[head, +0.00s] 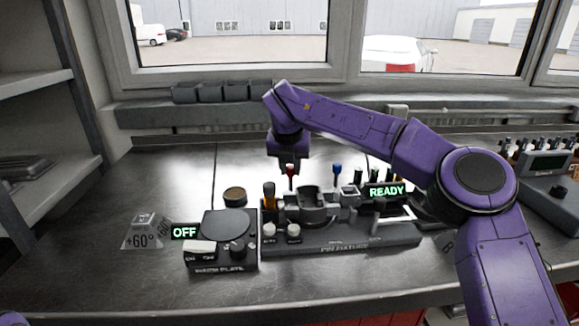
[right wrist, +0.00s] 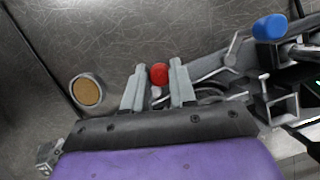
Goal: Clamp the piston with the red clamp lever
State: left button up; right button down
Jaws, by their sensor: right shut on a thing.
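The red clamp lever (head: 291,170) stands upright behind the round holder (head: 310,205) of the pin fixture (head: 345,243) in the head view. My right gripper (head: 290,170) reaches down over it from behind and is shut on it. In the right wrist view the lever's red knob (right wrist: 158,74) shows between the two fingertips of the right gripper (right wrist: 158,80). A piston cannot be made out clearly; the holder is partly hidden by the fixture's own parts. My left gripper is out of view.
A blue-topped lever (head: 337,170) stands just right of the red one. The heater plate (head: 229,223), with its OFF sign (head: 185,232), is at the left. A round tin (head: 235,196) stands behind it. A READY sign (head: 387,191) is at the fixture's right.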

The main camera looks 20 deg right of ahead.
dwell(0.3)
jog(key=c, duration=0.9)
grip_release()
jog(key=shift+s, duration=0.1)
jog(key=v, duration=1)
jog(key=shift+s+r, duration=0.15)
jog(key=shift+r, duration=0.1)
